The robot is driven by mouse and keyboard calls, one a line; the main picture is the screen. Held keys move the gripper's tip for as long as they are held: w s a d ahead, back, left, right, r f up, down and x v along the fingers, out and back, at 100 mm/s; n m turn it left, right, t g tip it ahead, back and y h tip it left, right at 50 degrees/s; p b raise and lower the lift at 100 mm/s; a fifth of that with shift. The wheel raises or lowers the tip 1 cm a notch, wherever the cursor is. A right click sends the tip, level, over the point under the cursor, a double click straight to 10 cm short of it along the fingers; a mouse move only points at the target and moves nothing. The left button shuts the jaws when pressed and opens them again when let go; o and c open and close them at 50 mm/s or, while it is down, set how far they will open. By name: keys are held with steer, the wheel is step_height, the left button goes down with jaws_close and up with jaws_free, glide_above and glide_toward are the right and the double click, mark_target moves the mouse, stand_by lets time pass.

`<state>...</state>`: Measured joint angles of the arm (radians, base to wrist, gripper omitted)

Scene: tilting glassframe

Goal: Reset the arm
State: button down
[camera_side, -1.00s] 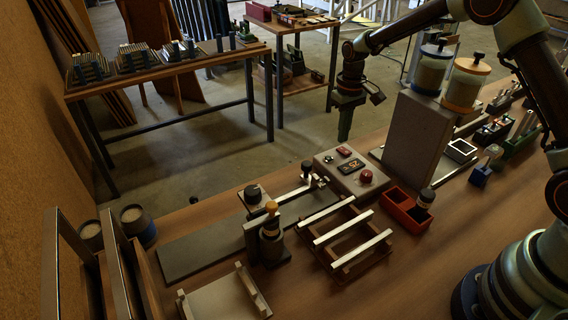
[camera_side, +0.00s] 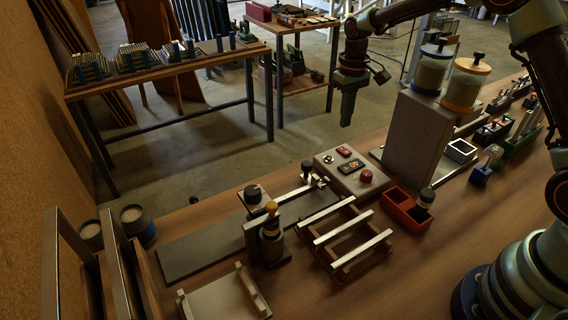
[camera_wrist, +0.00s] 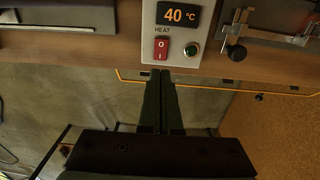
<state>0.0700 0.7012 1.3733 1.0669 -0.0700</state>
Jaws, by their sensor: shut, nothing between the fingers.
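My gripper (camera_side: 347,108) hangs in the air in the side view, pointing down, beyond the far edge of the workbench and left of the tall grey block. It is shut and empty, and touches nothing. In the wrist view the two dark green fingers (camera_wrist: 162,100) lie side by side, closed together. Their tips end just below the heater control box (camera_wrist: 176,50) in that picture.
A tall grey block (camera_side: 415,135) with two lidded jars stands right of my gripper. A control box (camera_side: 350,175), a slatted rack (camera_side: 345,240) and a red bin (camera_side: 405,212) sit on the workbench. The air around my gripper is clear.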

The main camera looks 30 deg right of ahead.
steer(key=s+a+r+t, duration=0.15)
steer(key=s+r, duration=0.25)
steer(key=r, duration=0.4)
steer(key=s+a+r+t, duration=0.1)
steer(key=s+r+t, duration=0.1)
steer(key=s, duration=0.6)
steer(key=s+a+r+t, duration=0.1)
steer(key=s+r, duration=0.3)
steer(key=s, duration=0.5)
steer(key=shift+s+r+t, duration=0.15)
steer(key=shift+s+t, duration=0.1)
steer(key=shift+t, duration=0.3)
